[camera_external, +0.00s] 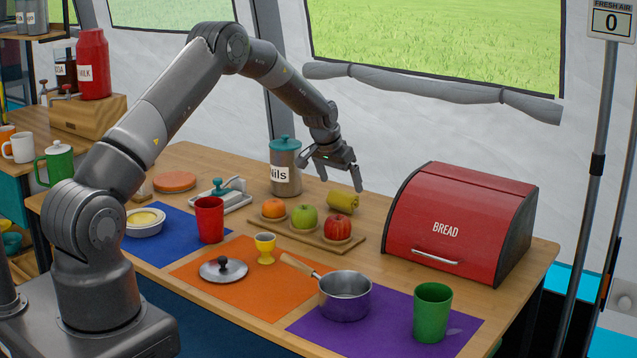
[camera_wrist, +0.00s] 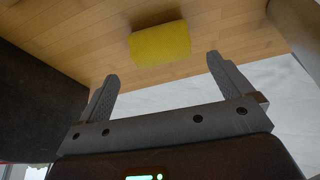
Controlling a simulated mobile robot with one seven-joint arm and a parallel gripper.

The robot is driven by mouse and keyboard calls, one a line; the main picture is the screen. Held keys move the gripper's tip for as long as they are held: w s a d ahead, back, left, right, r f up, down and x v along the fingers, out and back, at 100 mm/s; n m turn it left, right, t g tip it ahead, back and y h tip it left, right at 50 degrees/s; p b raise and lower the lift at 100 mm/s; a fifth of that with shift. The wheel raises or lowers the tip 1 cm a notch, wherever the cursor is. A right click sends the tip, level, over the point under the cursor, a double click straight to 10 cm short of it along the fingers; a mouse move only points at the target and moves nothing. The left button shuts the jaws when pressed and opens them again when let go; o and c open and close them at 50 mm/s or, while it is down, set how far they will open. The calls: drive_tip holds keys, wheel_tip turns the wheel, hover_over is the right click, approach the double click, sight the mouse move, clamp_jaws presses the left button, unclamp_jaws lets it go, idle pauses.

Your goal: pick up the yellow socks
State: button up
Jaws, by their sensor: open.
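The yellow socks (camera_external: 343,202) are a small rolled bundle lying on the wooden table, between the fruit board and the bread box. In the wrist view the yellow socks (camera_wrist: 160,43) lie on the wood ahead of the fingertips, roughly centred between them. My gripper (camera_external: 343,182) is open and empty, just above the socks and apart from them. Its two fingers show spread in the wrist view (camera_wrist: 163,68).
A wooden board (camera_external: 300,234) with an orange, a green apple (camera_external: 304,218) and a red apple (camera_external: 337,228) lies in front of the socks. The red bread box (camera_external: 455,215) stands to the right. A canister (camera_external: 285,170) with a teal lid stands to the left.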

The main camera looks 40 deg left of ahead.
sight(343, 191)
drive_tip(key=shift+a+x, duration=0.2)
drive_tip(key=shift+x, duration=3)
drive_tip(key=c, duration=1)
